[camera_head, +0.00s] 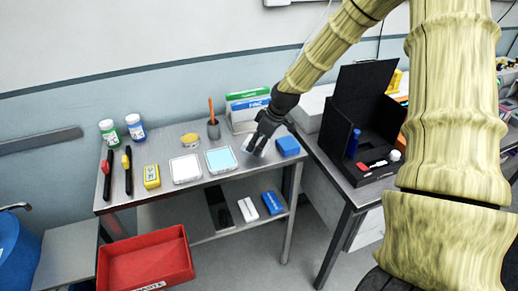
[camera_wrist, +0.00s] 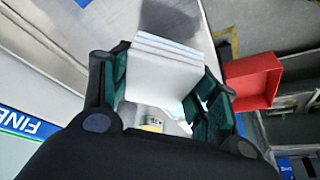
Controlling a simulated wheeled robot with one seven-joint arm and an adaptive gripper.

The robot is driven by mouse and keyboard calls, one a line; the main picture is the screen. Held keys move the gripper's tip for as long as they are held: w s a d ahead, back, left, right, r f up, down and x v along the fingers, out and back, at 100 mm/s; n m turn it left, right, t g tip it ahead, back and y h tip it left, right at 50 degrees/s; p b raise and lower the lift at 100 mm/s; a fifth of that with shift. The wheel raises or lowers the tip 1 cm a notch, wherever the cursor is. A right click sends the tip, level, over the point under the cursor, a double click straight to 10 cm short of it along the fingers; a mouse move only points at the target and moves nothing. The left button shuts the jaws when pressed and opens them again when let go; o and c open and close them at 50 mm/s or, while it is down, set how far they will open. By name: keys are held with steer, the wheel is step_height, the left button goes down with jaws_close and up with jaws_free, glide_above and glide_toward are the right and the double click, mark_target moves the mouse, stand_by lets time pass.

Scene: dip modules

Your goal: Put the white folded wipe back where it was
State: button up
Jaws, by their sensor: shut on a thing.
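The white folded wipe (camera_wrist: 162,72) shows in the wrist view as a stack of white layers between my fingers. My gripper (camera_wrist: 165,88) is shut on it, with a dark green pad on each side. The wipe is mostly hidden by my fingers there. I cannot tell whether it touches the bench.
Green and blue boxes (camera_head: 248,107) and a cup with an orange-handled tool (camera_head: 213,129) stand behind my gripper. A white tray (camera_head: 186,169) and yellow device (camera_head: 152,176) lie left. A black open case (camera_head: 362,130) stands right. A red bin (camera_head: 147,262) is below.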

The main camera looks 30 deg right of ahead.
steer(key=shift+f+p, duration=0.7)
steer(key=shift+f, duration=1.05)
steer(key=shift+f, duration=0.1)
steer(key=o, duration=1.3)
steer(key=shift+c, duration=0.2)
steer(key=shift+s+d+r, duration=0.1)
steer(key=shift+s+r, duration=0.05)
steer(key=shift+r, duration=0.5)
steer(key=b+v, duration=0.2)
steer(key=v, duration=0.9)
steer(key=shift+f, duration=0.1)
